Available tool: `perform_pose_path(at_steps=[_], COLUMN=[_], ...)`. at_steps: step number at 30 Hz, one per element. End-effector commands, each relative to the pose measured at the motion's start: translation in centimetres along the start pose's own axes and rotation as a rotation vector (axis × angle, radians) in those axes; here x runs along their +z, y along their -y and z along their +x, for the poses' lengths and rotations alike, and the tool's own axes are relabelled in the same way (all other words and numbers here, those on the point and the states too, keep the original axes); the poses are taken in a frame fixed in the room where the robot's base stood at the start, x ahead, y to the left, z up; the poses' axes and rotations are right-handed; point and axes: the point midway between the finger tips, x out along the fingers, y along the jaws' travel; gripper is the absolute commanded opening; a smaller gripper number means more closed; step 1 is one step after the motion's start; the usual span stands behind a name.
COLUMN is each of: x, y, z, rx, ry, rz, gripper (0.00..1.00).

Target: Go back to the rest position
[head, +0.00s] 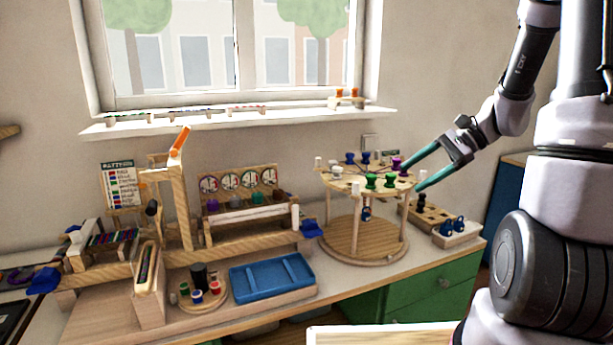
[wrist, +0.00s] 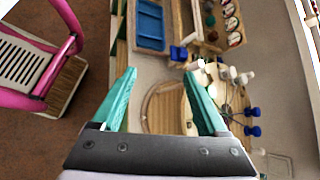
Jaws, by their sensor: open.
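My gripper (head: 412,179) has teal fingers and is open, at the right edge of the round wooden stand's top disc (head: 352,176). In the head view its upper fingertip is close to a purple bobbin (head: 397,163); I cannot tell whether they touch. Green bobbins (head: 371,181) and blue bobbins (head: 365,158) stand on the same disc. In the wrist view the spread fingers (wrist: 160,73) have no object between their tips, and the stand's round base (wrist: 158,108) shows below them. Blue bobbins (wrist: 252,131) show right of the fingers; the right finger hides part of the disc.
The blue tray (head: 271,277), a small round tray of bobbins (head: 204,294) and a wooden loom frame (head: 184,205) fill the bench's left. A peg block (head: 427,218) and a block with blue pieces (head: 455,232) stand right of the stand. A pink chair (wrist: 45,60) shows in the wrist view.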

Motion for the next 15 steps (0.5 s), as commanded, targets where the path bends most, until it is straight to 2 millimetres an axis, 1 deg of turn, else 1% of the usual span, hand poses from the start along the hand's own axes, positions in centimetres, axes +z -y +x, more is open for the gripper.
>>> perform_pose_path(at_steps=[1,3,9,15], x=[1.9,4.0,9.1,13.3], y=[0.0,-0.5,-1.9,-3.3], z=[-0.5,-1.1,-3.3,-6.0], rx=[0.034,0.082,0.182,0.227], ry=[-0.045,-0.104,-0.294,-0.503], rz=[-0.073,-0.159,-0.409,-0.656], gripper=[0.76,0.76,0.76,0.76])
